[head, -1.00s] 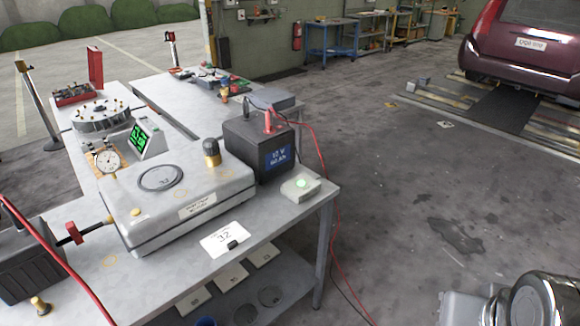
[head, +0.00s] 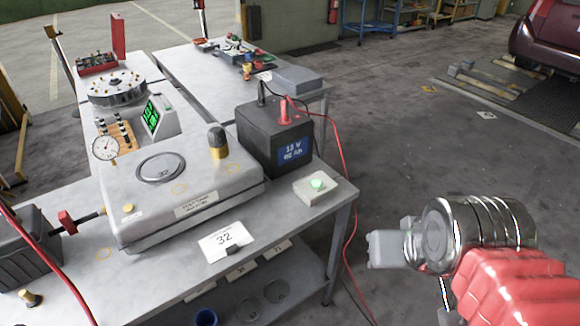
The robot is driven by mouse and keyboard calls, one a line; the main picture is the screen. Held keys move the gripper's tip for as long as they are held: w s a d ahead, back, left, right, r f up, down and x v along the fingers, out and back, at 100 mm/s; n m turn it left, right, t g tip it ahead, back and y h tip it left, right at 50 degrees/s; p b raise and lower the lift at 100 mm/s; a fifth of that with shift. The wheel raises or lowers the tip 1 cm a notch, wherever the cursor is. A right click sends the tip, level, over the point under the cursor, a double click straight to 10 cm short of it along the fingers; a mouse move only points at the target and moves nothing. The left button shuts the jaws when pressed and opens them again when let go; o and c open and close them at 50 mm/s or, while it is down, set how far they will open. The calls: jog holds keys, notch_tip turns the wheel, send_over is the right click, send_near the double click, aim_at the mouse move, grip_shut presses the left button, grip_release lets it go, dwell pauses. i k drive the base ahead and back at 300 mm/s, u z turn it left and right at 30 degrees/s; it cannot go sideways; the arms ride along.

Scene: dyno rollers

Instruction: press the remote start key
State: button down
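A small pale box (head: 326,194) with a glowing green round button (head: 318,184) sits at the right front corner of the grey bench. It looks like the remote start key, though I can read no label on it. My gripper (head: 386,249) is the pale grey end of my metal and red arm, to the right of the bench and apart from the box. In the picture it lies below and right of the button. Its fingers are not clear enough to tell whether they are open or shut, and I see nothing held.
A black battery (head: 275,137) with a red lead stands just behind the pale box. Open floor (head: 440,150) lies right.

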aim_at(317, 183)
jog(key=u, duration=0.65)
jog(key=i, duration=0.9)
jog(key=u, duration=0.55)
